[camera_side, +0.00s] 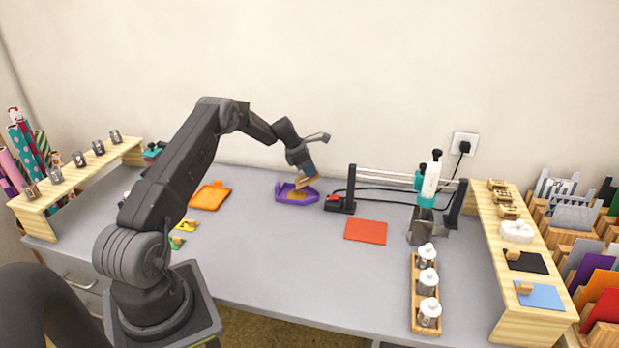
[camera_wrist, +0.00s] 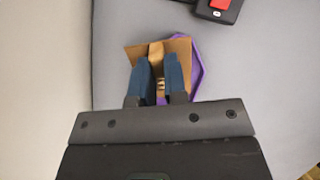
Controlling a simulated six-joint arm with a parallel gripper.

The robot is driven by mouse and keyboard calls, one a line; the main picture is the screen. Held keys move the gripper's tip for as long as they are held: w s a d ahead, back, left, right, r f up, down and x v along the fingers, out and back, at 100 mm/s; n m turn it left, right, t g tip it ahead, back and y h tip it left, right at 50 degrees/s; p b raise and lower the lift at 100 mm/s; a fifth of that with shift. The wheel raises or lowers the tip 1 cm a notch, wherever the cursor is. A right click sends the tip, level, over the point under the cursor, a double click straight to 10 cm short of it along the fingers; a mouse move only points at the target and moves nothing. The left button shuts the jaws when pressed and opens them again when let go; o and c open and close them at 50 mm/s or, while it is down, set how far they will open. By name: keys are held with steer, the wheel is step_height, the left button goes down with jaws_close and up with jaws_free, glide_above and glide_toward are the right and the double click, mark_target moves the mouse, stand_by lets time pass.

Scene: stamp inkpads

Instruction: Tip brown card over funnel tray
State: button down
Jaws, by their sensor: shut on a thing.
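The purple funnel tray (camera_side: 283,194) lies on the grey tabletop, left of the rail stand. In the wrist view its purple rim (camera_wrist: 197,72) shows beyond the right edge of the brown card (camera_wrist: 180,47). My gripper (camera_side: 307,174) is low over the tray. In the wrist view its blue fingers (camera_wrist: 158,70) are shut on a light wooden grip on the card.
The rail stand (camera_side: 351,188) with a red-buttoned box (camera_side: 335,203) and cables stands close right of the tray. An orange tray (camera_side: 210,196) lies to the left. A red-orange sheet (camera_side: 366,231) lies front right. The table in front of the purple tray is clear.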

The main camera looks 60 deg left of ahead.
steer(key=shift+w+d+r+g, duration=0.1)
steer(key=shift+w+r+g, duration=0.3)
steer(key=shift+g, duration=0.1)
steer(key=shift+w+d+r+g+y, duration=0.2)
steer(key=shift+r+g+y, duration=0.3)
steer(key=shift+g, duration=0.2)
